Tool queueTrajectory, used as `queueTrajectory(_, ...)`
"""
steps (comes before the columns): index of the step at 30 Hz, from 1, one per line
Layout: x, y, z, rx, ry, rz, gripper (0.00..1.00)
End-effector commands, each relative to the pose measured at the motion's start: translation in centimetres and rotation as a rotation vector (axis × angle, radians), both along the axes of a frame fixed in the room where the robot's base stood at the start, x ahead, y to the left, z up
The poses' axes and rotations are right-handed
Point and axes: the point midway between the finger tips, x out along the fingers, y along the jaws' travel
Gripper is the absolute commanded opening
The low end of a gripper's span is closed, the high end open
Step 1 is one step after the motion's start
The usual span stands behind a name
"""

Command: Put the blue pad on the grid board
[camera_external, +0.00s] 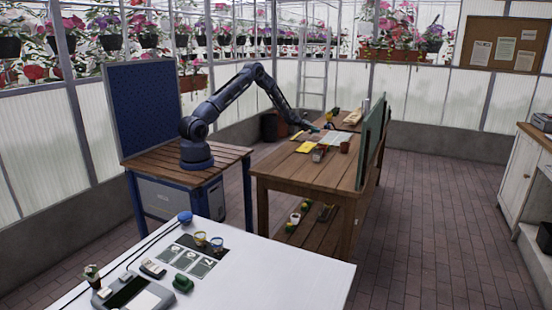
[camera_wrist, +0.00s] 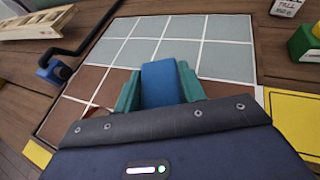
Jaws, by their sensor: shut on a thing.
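The blue pad (camera_wrist: 163,84) shows in the wrist view between the two green fingers of my gripper (camera_wrist: 160,92), which is shut on it. The grid board (camera_wrist: 205,52) lies below and ahead of the pad, with grey-blue cells toward the far side and brown cells nearer. The pad overlaps the board in this view; whether it touches the board cannot be told. In the external view my gripper (camera_external: 312,128) is low over the wooden table beside the pale board (camera_external: 335,138). The pad is too small to make out there.
In the wrist view a wooden rack (camera_wrist: 38,22) and a blue block with a black bar (camera_wrist: 58,70) are at left. A yellow sheet (camera_wrist: 297,118), a green item (camera_wrist: 305,44) and a white labelled container (camera_wrist: 290,7) are at right. A green panel (camera_external: 371,140) edges the table.

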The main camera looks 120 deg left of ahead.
Motion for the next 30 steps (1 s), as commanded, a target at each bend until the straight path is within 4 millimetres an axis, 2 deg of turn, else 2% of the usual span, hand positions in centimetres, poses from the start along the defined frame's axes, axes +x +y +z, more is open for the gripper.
queueTrajectory(9,0.0,0.0,-3.9,-0.002,0.001,0.001,0.19)
queueTrajectory(20,0.0,0.0,-4.1,-0.001,0.001,0.0,0.19)
queueTrajectory(21,0.0,0.0,-4.2,-0.001,0.001,0.0,0.42)
queueTrajectory(24,0.0,0.0,-4.2,-0.001,0.001,0.0,0.62)
queueTrajectory(30,0.0,0.0,-4.2,-0.001,0.001,0.0,0.62)
